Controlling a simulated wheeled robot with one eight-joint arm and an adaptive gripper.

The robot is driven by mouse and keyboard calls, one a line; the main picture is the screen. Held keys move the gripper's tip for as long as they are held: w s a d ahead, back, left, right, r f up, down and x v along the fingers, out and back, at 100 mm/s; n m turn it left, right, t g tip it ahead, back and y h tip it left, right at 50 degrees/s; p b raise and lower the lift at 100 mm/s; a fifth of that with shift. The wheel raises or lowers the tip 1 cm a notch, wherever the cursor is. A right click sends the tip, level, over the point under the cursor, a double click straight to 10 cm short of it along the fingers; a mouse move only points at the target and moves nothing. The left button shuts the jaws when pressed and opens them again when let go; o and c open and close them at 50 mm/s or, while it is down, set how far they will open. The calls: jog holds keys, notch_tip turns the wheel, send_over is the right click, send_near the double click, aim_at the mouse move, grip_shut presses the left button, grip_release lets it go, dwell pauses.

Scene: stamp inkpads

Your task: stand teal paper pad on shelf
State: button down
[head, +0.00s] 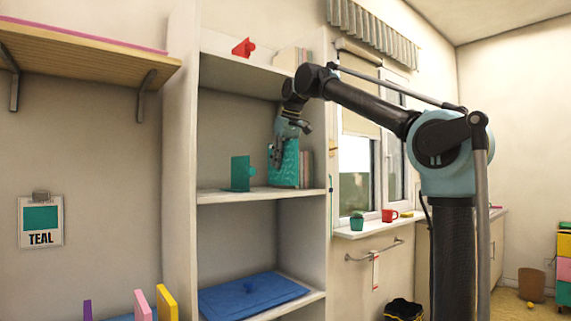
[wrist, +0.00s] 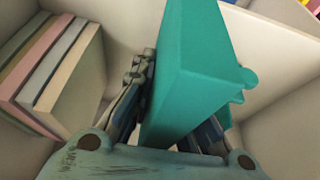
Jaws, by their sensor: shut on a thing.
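The teal paper pad (head: 287,168) is upright on or just above the middle shelf (head: 240,196) of the white unit. It also shows in the wrist view as a teal block (wrist: 185,75). My gripper (head: 276,152) points down from above and is shut on it, with one finger on each side in the wrist view (wrist: 172,110). The pad's lower edge is hidden in the wrist view. A teal bookend-like piece with a knob (head: 240,173) stands to its left in the head view. Teal bumps show beside the pad in the wrist view; whether they touch it I cannot tell.
Several pale books (wrist: 62,70) stand beside the pad, also at the right of the shelf in the head view (head: 306,168). A red knobbed piece (head: 243,47) is on the top shelf and a blue pad (head: 252,295) lies below. A TEAL sign (head: 41,221) hangs left.

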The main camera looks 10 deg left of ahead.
aim_at(269, 162)
jog(key=shift+w+a+f, duration=0.1)
jog(key=shift+w+a, duration=1.05)
jog(key=shift+a, duration=0.15)
jog(key=shift+w+a+f, duration=0.1)
jog(key=shift+w+a, duration=1)
jog(key=shift+a, duration=0.2)
jog(key=shift+w+a+f, duration=0.25)
jog(key=shift+w+a, duration=0.3)
jog(key=shift+a, duration=0.1)
jog(key=shift+w+a+f, duration=0.3)
jog(key=shift+w+a, duration=0.25)
jog(key=shift+a, duration=0.1)
jog(key=shift+w+a+f, duration=0.25)
jog(key=shift+w+a, duration=0.3)
jog(key=shift+a, duration=0.1)
jog(key=c, duration=1.5)
grip_release()
